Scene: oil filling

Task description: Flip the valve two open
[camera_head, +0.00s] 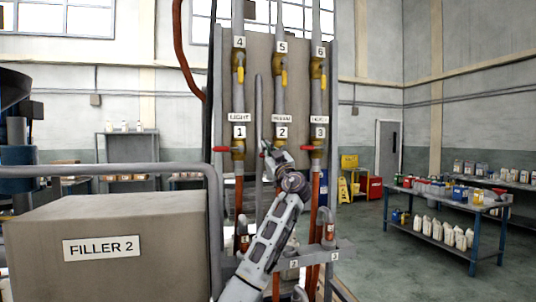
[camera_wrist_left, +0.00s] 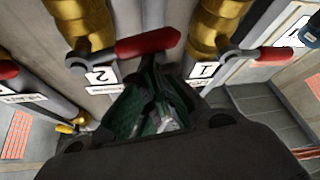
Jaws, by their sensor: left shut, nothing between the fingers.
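Valve two is a brass valve (camera_wrist_left: 85,22) with a red lever (camera_wrist_left: 147,45) in the left wrist view. Its lever lies sideways across the line of the pipe, beside the label 2 (camera_wrist_left: 102,77). In the head view its label (camera_head: 282,132) shows on the middle pipe, and my left gripper (camera_head: 268,149) hides much of the valve. My left gripper, with green inner pads, also shows in the left wrist view (camera_wrist_left: 152,75). It is shut and empty, its tips close by the red lever; I cannot tell whether they touch. My right gripper is out of view.
Valve one's red lever (camera_head: 221,149) and valve three's red lever (camera_head: 307,148) flank it, both sideways. Yellow levers, such as valve five's (camera_head: 284,78), hang above. The FILLER 2 box (camera_head: 120,235) and a grey rail (camera_head: 110,169) stand at left.

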